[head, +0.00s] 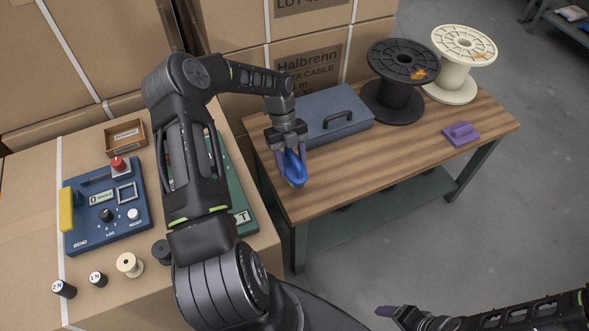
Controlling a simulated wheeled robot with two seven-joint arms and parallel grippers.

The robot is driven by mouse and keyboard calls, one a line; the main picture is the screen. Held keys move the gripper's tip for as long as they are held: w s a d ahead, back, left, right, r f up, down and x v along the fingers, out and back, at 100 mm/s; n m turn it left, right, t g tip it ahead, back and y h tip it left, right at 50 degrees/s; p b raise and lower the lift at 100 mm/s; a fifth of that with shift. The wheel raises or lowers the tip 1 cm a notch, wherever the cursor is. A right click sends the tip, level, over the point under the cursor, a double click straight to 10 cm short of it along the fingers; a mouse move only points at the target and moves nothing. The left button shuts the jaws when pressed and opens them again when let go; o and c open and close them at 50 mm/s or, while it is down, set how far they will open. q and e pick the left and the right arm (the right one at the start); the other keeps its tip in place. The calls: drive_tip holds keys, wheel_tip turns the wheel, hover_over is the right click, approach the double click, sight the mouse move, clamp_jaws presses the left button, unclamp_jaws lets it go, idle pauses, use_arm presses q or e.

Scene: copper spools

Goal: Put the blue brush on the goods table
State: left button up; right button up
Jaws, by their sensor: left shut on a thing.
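The blue brush (296,176) is in my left gripper (289,156), which is shut on it at the near left part of the wooden-topped table (400,165). This table looks like the goods table. The brush hangs downward from the fingers over the wood; I cannot tell whether it touches the top. The gripper hides part of the brush. My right gripper (394,313) is low at the bottom edge, in front of the table and away from it; its jaw state is unclear.
On the wooden table are a blue-grey case (330,117), a black spool (397,83), a cream spool (459,62) and a purple block-like item (461,133). Cartons (310,50) stand behind. A blue control box (105,207) and small spools are on cartons at left. The table's front middle is clear.

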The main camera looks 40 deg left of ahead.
sight(292, 173)
use_arm(q)
drive_tip(key=shift+f, duration=1.9)
drive_tip(key=o, duration=1)
drive_tip(key=shift+f, duration=0.2)
drive_tip(key=o, duration=0.5)
drive_tip(key=shift+r, duration=0.1)
drive_tip(key=shift+r, duration=0.15)
drive_tip(key=b+v, duration=0.1)
drive_tip(key=v, duration=1.1)
drive_tip(key=shift+w, duration=0.1)
